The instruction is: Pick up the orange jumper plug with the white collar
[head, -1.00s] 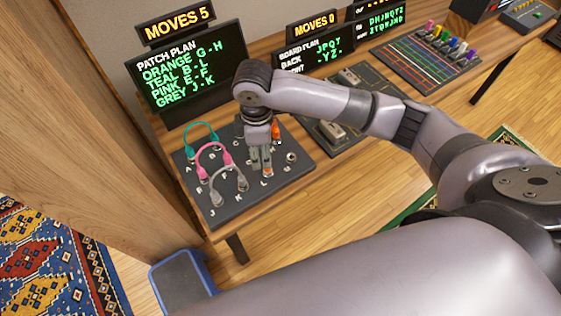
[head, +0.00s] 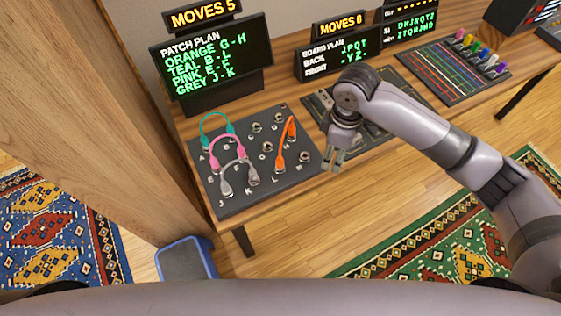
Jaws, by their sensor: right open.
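The orange jumper (head: 286,143) is on the right part of the dark patch panel (head: 245,190). Its cable runs from a plug at the back to a plug (head: 280,162) at the front, near the letter L. A white collar is too small to make out surely on either plug. My right gripper (head: 334,161) is open, pointing down, and empty. In the picture it is to the right of the orange jumper, by the panel's right edge, apart from it. My left gripper is not in view.
Teal (head: 214,126), pink (head: 226,143) and grey (head: 238,169) jumpers arch over the panel's left side. Several bare sockets lie mid-panel and right. The patch plan screen (head: 215,58) stands behind. Another dark board (head: 375,138) lies right, partly behind my right arm.

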